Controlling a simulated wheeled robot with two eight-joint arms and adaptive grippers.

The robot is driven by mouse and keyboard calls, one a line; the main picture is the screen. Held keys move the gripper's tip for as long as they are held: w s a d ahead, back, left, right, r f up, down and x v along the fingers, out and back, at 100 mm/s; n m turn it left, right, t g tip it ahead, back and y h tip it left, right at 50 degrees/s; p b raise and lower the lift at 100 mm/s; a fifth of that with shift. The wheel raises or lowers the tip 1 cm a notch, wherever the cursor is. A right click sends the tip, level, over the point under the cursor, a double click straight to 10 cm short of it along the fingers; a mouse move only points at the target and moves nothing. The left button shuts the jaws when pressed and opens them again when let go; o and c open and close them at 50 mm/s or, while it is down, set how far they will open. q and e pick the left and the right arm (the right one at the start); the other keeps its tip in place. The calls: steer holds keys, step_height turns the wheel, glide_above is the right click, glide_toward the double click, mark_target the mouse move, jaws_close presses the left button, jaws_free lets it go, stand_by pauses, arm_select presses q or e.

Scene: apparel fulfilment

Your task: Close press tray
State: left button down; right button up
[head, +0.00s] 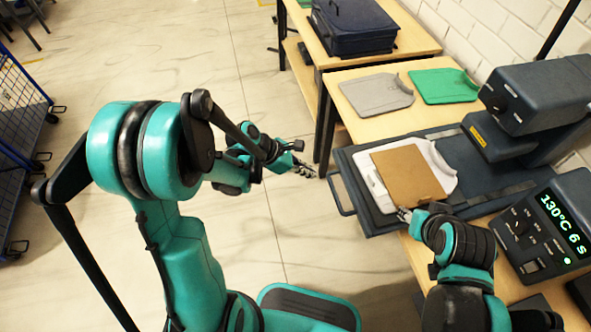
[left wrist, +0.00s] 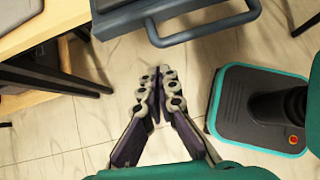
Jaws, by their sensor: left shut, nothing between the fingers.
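The dark press tray (head: 352,160) is pulled out to the left of the press (head: 533,105). A white folded garment with a brown board (head: 408,175) on it lies on the tray. The tray's handle (head: 339,196) sticks out at its left edge and also shows in the left wrist view (left wrist: 208,34). My left gripper (head: 306,170) is shut and empty, a little left of the handle and apart from it; its fingertips (left wrist: 157,88) show in the left wrist view. My right gripper (head: 403,214) is at the tray's near edge by the garment; its fingers are too small to read.
A control box (head: 545,225) reading 130°C 6 s stands right of the tray. Grey (head: 376,94) and green (head: 443,85) folded garments lie behind on the table.

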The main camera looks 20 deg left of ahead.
mark_target(403, 149)
arm_select(q)
steer(key=shift+w+d, duration=0.3)
steer(key=shift+d, duration=0.4)
steer(key=shift+w+d, duration=0.25)
steer(key=shift+d, duration=0.4)
steer(key=shift+d, duration=0.1)
steer(key=w+d, duration=0.4)
steer(key=d, duration=0.4)
steer(key=w+d, duration=0.5)
steer(key=d, duration=0.3)
steer(key=w+d+b, duration=0.1)
steer(key=w+d, duration=0.4)
steer(key=d, duration=0.3)
steer(key=shift+w+d, duration=0.1)
steer(key=shift+d, duration=0.15)
steer(key=shift+w+d, duration=0.15)
steer(key=shift+d, duration=0.05)
